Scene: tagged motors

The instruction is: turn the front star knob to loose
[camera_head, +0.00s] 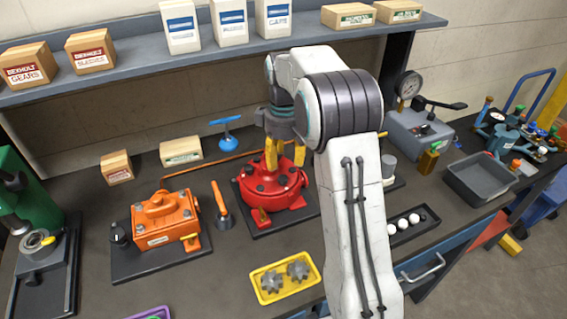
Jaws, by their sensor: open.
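A red round motor (283,198) with dark bolts on its top sits on a dark base plate in the middle of the bench. My gripper (284,160) hangs from above with its yellow fingers pointing down over the back of the red motor. The fingers are apart, and nothing shows between them. I cannot tell whether they touch the motor. A black round knob (118,234) is at the front left of the orange motor (164,222). I cannot make out which part is the front star knob; my arm hides the area right of the red motor.
A yellow tray (262,297) with two grey toothed wheels lies in front of the red motor. An orange-handled tool (221,207) stands between the motors, and a blue-handled valve (227,138) behind. A grey bin (455,188) and gauge unit (415,130) are at right. A shelf (130,72) spans the back.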

